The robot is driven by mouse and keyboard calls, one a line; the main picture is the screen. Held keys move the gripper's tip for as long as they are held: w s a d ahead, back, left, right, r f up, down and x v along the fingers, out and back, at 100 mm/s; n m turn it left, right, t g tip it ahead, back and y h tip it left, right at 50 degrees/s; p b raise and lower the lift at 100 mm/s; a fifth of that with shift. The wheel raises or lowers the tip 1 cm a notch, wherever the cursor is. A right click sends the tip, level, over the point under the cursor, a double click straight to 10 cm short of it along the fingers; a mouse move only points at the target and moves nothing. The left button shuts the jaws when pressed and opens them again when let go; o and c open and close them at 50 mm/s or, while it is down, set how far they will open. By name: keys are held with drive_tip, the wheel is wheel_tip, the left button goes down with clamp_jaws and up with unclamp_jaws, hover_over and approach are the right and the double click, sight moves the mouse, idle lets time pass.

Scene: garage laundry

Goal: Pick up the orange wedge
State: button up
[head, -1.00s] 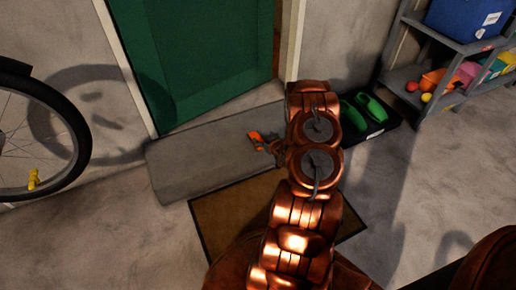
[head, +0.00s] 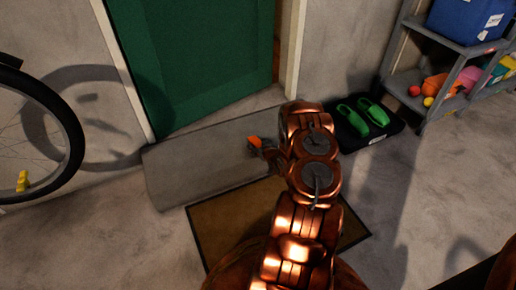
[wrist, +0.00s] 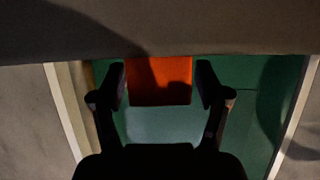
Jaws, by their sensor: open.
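The orange wedge (head: 255,142) shows as a small orange patch on or just above the grey step in front of the green door, partly covered by my gripper (head: 263,151). In the wrist view the wedge (wrist: 159,82) is a flat orange block lying between the two dark fingertips of my gripper (wrist: 160,87). The fingers are open, one on each side of it, with a narrow gap at each side. A shadow falls over part of the wedge. Whether it touches the step is hard to tell.
The grey step (head: 190,172) lies below the green door (head: 200,65). A brown doormat (head: 235,222) is in front of it. Green clogs on a black tray (head: 388,137) and a shelf (head: 455,45) stand at right. A bicycle wheel (head: 75,140) is at left. Open floor lies front left.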

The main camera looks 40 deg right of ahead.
drive_tip(key=shift+w+d+f, duration=0.1)
drive_tip(key=shift+w+d, duration=0.05)
drive_tip(key=shift+w, duration=0.4)
drive_tip(key=c, duration=1.2)
drive_tip(key=shift+s, duration=0.1)
drive_tip(key=shift+c, duration=0.2)
